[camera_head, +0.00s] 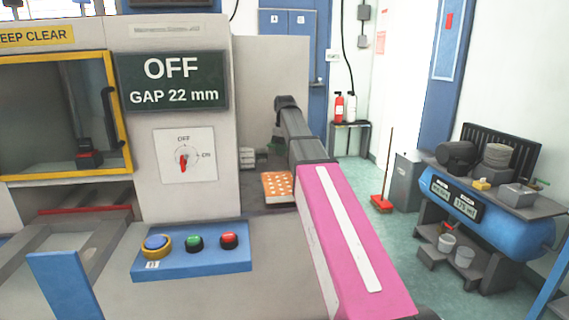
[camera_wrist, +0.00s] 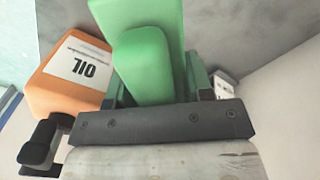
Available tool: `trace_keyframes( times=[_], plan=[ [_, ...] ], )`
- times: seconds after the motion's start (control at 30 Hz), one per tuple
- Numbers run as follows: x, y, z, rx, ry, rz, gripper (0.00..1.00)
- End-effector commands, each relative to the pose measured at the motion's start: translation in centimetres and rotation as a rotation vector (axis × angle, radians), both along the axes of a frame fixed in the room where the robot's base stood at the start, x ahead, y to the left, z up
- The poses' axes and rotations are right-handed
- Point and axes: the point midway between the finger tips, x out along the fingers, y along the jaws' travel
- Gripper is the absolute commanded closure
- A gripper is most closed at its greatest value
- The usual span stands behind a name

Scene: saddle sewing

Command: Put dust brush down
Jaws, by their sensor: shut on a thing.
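In the wrist view my gripper (camera_wrist: 155,85) is shut on a green thing (camera_wrist: 147,65), which I take to be the dust brush. Its rounded green block sits between the fingers, with a flat, lighter green part beyond it. Its far end and any bristles are out of sight, and I cannot tell whether it touches the grey surface (camera_wrist: 240,35) behind it. In the head view my arm reaches beside the grey machine, and its own links hide my gripper and the brush.
An orange oil container (camera_wrist: 70,75) stands close left of my gripper in the wrist view. A small whitish thing (camera_wrist: 225,84) lies to the right. In the head view an orange dotted piece (camera_head: 277,186) lies beside the machine (camera_head: 180,110). A blue button panel (camera_head: 190,250) is in front.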

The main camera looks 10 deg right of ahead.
Motion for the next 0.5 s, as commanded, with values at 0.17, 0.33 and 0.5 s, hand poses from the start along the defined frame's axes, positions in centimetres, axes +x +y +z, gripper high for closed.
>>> trace_keyframes(
  times=[0.17,0.33,0.5],
  plan=[
    [0.0,0.0,-1.8,0.0,0.0,0.0,0.79],
    [0.0,0.0,-2.8,0.0,0.0,0.0,0.79],
    [-0.1,0.0,-5.0,0.0,0.001,0.0,0.79]
  ],
)
